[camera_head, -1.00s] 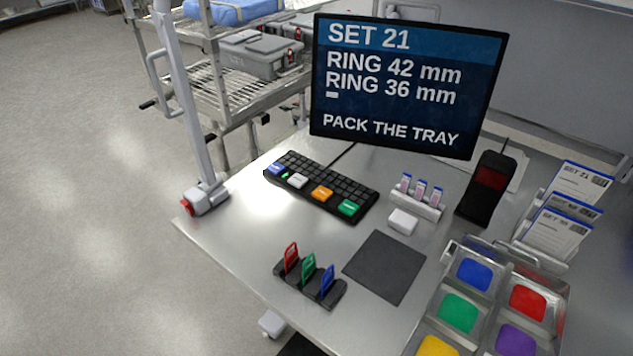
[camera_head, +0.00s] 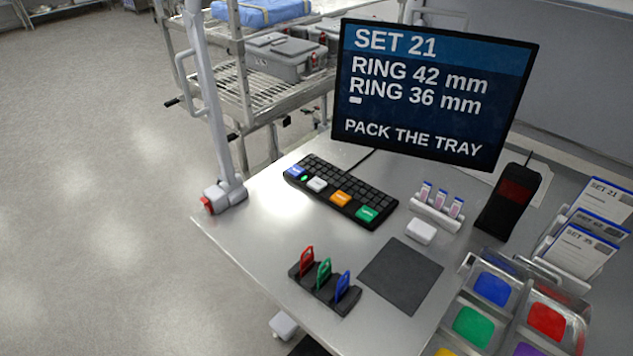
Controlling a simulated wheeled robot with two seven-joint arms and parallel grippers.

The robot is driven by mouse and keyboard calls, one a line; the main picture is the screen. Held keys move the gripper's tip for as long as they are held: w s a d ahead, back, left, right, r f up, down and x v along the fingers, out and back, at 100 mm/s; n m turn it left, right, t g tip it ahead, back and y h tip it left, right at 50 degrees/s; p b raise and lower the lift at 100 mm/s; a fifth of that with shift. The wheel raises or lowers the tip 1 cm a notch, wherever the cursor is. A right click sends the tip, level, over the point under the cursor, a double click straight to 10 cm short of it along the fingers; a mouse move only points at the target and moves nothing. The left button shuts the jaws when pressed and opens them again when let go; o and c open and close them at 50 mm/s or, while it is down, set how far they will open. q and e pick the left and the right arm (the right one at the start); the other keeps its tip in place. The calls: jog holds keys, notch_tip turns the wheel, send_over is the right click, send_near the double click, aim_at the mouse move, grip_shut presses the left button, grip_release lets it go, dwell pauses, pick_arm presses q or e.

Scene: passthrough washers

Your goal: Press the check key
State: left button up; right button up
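A black keyboard (camera_head: 333,186) lies on the steel table in front of the monitor. Along its near edge it has large coloured keys: a blue key (camera_head: 295,171), a white key (camera_head: 317,185), an orange key (camera_head: 340,199) and a green key (camera_head: 367,214). Their labels are too small to read, so I cannot tell which one is the check key. The monitor (camera_head: 430,95) reads SET 21, RING 42 mm, RING 36 mm and PACK THE TRAY. Neither of my grippers is in view.
A black rack (camera_head: 324,294) with red, green and blue tags stands at the table's front. A dark mat (camera_head: 401,275), white block (camera_head: 420,231), vial holder (camera_head: 437,212), black handset (camera_head: 510,202) and bins of coloured pieces (camera_head: 473,327) lie rightward. A post (camera_head: 211,100) rises at the left corner.

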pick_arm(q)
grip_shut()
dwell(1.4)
